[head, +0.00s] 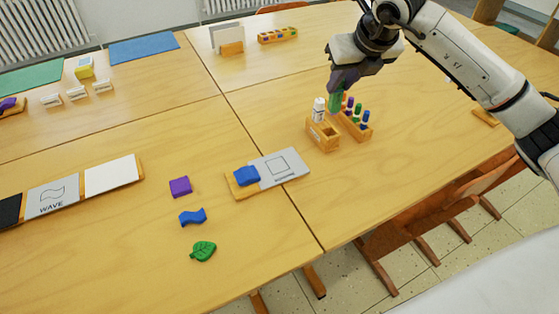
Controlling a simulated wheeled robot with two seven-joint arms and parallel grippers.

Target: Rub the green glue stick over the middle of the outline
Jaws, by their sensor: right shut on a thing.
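My right gripper (345,88) reaches in from the upper right and is shut on the green glue stick (336,102). The stick is held upright, just above or beside a wooden holder; whether its lower end is clear of the holder cannot be told. The outline (279,166) is a square drawn on a grey card (297,160), which lies on a wooden tray (239,192) at the table's middle. A blue piece (246,176) rests on the tray, left of the outline. My left gripper is not in view.
A wooden holder (324,146) carries a white bottle (319,108); beside it a rack (364,135) holds several coloured sticks. A purple block (180,187), blue wave (192,217) and green leaf (203,251) lie left of the tray. Bare tabletop lies between the tray and the holder.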

